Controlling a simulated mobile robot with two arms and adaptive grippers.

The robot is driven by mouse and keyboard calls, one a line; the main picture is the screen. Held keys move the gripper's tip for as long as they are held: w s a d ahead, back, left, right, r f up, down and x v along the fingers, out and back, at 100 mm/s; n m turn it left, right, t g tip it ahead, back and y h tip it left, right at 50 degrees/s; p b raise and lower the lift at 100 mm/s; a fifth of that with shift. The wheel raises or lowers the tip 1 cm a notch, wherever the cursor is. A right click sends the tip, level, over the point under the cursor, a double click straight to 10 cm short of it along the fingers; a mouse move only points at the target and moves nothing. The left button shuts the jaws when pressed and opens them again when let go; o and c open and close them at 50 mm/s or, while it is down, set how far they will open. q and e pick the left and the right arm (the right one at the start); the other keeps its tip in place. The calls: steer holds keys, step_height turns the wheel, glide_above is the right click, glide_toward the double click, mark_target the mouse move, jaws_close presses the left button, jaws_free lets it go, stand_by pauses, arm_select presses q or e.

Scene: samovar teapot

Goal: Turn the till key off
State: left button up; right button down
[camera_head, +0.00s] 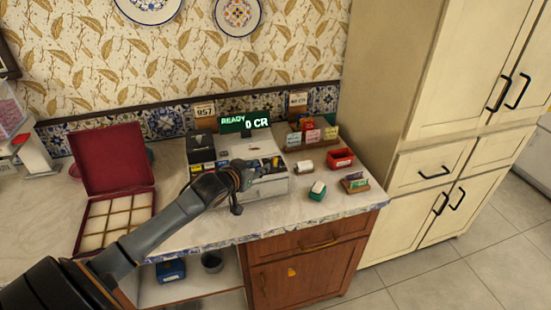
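The white till (259,151) stands on the counter against the tiled wall. Its display (244,123) is lit green and reads "READY" and "0 CR". My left gripper (240,185) is over the till's front, its arm coming in from the lower left. The gripper covers part of the till's front and keys. I cannot make out the till key; it may be behind the gripper or too small to see. The gripper's fingers are dark and small here, so I cannot tell whether they are open or shut, or touching the till. My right gripper is not in view.
An open red box (115,190) with cream compartments lies on the left of the counter. Cream cupboards (435,130) are at right.

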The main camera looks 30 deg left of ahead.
mark_target(274, 160)
arm_select(q)
steer(key=p+x, duration=0.1)
steer(key=x, duration=1)
steer(key=shift+w+d+f, duration=0.1)
steer(key=shift+w+f, duration=0.05)
steer(key=shift+f, duration=0.05)
jaws_close()
